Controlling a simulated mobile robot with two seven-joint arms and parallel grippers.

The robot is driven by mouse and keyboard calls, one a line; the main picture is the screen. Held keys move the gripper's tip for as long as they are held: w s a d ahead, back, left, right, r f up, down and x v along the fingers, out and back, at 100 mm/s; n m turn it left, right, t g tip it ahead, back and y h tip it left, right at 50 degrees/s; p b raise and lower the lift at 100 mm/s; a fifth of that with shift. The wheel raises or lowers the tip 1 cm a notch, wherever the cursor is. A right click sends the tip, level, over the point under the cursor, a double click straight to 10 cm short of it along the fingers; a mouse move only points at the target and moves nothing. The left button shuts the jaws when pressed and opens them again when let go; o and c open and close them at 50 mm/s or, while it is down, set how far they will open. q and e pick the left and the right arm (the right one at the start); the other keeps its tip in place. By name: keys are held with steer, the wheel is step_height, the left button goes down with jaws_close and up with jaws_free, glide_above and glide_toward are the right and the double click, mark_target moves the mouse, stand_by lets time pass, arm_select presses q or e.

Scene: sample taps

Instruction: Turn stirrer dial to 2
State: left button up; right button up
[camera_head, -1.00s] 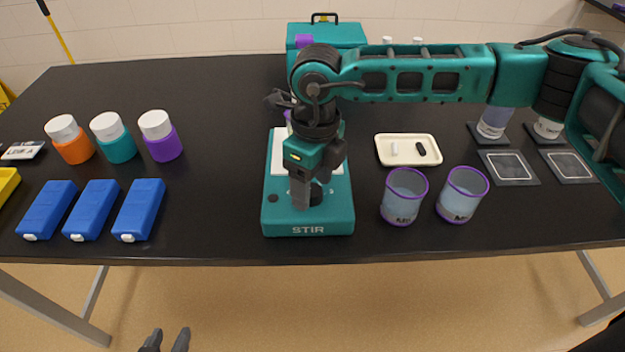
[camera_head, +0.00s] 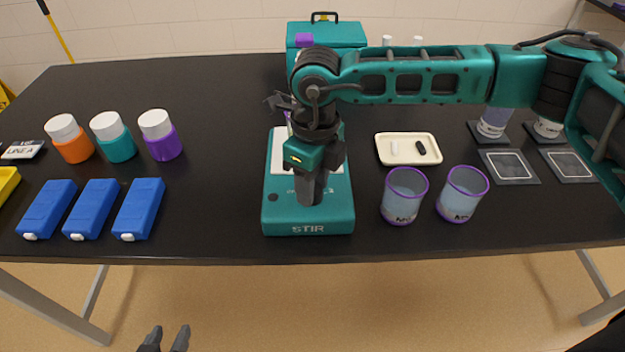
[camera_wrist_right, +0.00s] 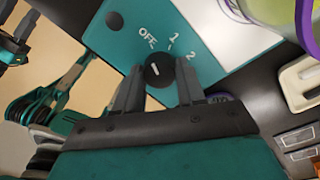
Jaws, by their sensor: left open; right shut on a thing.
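The teal stirrer (camera_head: 280,222), marked STIR, sits on the black table under my right arm. In the right wrist view its round black dial (camera_wrist_right: 158,72) lies between the fingertips of my right gripper (camera_wrist_right: 156,90), which is shut on it. The labels OFF, 1 and 2 (camera_wrist_right: 190,57) fan out around the dial. A short white mark shows on the dial, tilted up and left, roughly toward the OFF side. In the head view my right gripper (camera_head: 311,197) hides the dial. My left gripper (camera_head: 166,340) is open and empty, in front of the table.
Two purple-rimmed beakers (camera_head: 403,197) stand just right of the stirrer, with a cream tray (camera_head: 408,160) behind them. Blue boxes (camera_head: 140,208) and white-capped bottles (camera_head: 161,136) stand at the left. A teal case (camera_head: 327,36) is at the back.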

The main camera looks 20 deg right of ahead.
steer(key=shift+f+m+b, duration=0.15)
steer(key=shift+m+b, duration=0.65)
steer(key=shift+m, duration=0.3)
steer(key=m+b, duration=0.1)
steer(key=m, duration=0.1)
steer(key=shift+m, duration=0.4)
steer(key=m+b, duration=0.3)
steer(key=m, duration=0.2)
steer(key=shift+s+t, duration=0.1)
steer(key=shift+t, duration=0.2)
steer(key=shift+m, duration=1)
steer(key=m+b, duration=0.1)
steer(key=m, duration=0.2)
steer(key=shift+m+b, duration=0.4)
steer(key=shift+m, duration=0.9)
